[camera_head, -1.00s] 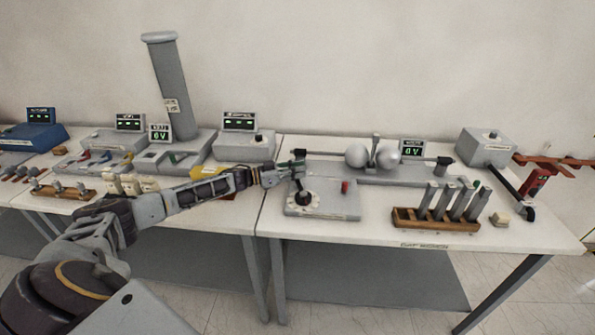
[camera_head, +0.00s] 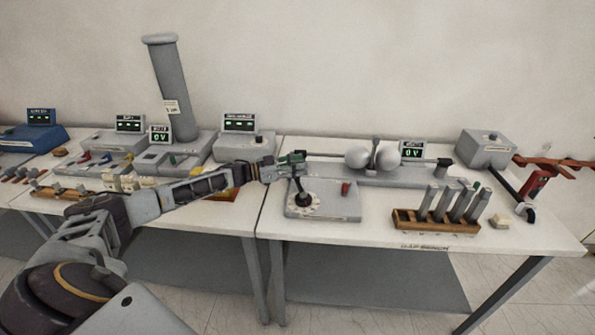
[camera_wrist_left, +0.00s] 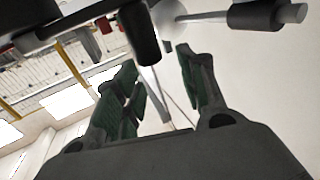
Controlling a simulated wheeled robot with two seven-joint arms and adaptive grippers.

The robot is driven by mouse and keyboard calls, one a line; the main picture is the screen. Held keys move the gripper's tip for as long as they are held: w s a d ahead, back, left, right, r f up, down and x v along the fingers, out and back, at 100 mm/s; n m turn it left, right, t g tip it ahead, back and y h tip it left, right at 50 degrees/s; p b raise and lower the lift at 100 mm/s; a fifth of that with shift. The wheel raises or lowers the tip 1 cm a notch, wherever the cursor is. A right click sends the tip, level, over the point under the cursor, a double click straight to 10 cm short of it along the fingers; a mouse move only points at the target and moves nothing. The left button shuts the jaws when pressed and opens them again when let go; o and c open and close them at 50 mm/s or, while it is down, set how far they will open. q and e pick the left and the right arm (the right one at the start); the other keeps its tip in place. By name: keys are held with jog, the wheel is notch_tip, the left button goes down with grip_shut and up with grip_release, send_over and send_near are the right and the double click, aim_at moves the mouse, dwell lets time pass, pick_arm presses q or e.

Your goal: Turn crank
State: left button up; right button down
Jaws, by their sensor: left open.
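The crank (camera_head: 303,194) has a black hub and arm on a sloped grey box (camera_head: 336,204) on the right table. My left gripper (camera_head: 296,159) is at the crank's upper end, above and behind the hub, and partly hides it. In the left wrist view my left gripper (camera_wrist_left: 158,80) is open, with green pads. A black cylinder, apparently the crank's handle (camera_wrist_left: 141,36), shows beyond the gap between the fingers, nearer the left one. I cannot tell whether they touch. My right gripper is not in view.
A wooden rack (camera_head: 425,221) of grey bars is to the right. A tall grey column (camera_head: 169,90) rises at the left. The table front near the box is clear.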

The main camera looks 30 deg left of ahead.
pick_arm(q)
notch_tip(320, 180, up, 7)
jog(key=shift+r, duration=0.15)
dwell(0.4)
